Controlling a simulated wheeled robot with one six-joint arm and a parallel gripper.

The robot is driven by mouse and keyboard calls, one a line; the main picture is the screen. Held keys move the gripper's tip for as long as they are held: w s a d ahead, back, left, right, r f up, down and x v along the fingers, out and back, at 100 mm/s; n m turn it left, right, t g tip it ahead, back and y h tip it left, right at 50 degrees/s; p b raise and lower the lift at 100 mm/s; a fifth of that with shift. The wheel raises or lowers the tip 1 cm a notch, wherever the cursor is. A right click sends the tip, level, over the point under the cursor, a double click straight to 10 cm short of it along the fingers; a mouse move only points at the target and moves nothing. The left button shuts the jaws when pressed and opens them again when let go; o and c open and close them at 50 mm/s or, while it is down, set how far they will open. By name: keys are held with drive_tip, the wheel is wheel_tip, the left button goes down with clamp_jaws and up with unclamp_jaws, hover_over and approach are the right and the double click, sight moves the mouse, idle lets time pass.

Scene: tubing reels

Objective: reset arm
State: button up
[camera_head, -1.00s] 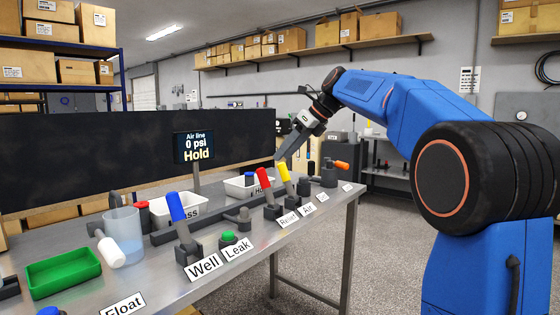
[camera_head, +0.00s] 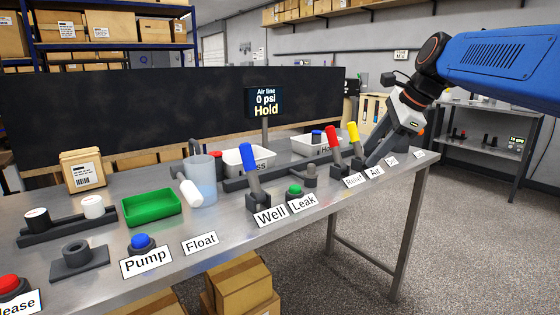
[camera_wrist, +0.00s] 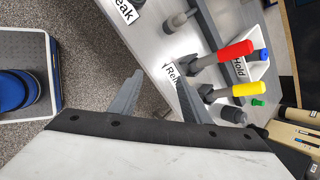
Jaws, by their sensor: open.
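My gripper (camera_head: 376,160) is over the right end of the metal bench (camera_head: 225,230), near the Air label (camera_head: 375,173). In the wrist view my gripper (camera_wrist: 158,90) shows two grey fingers spread apart with nothing between them. The red-handled lever (camera_head: 332,143) and yellow-handled lever (camera_head: 354,135) stand just left of it. Both also show in the wrist view, the red handle (camera_wrist: 235,50) and the yellow handle (camera_wrist: 249,89), beyond the right finger. Whether a finger touches a lever is unclear. The gripper partly covers the bench's right end.
A blue-handled lever (camera_head: 251,163), green button (camera_head: 295,189), clear beaker (camera_head: 202,177) and green tray (camera_head: 151,207) stand farther left. Cardboard boxes (camera_head: 240,286) sit under the bench. Floor right of the bench is open.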

drive_tip(key=s+d+f+n+h, duration=0.2)
drive_tip(key=s+f+n, duration=0.7)
drive_tip(key=s+f, duration=0.4)
drive_tip(key=s+d+f+n+h, duration=0.2)
drive_tip(key=s+f+n, duration=0.8)
drive_tip(key=s+f, duration=0.4)
drive_tip(key=shift+s+d, duration=0.15)
drive_tip(key=shift+s, duration=1)
drive_tip(key=shift+r, duration=0.1)
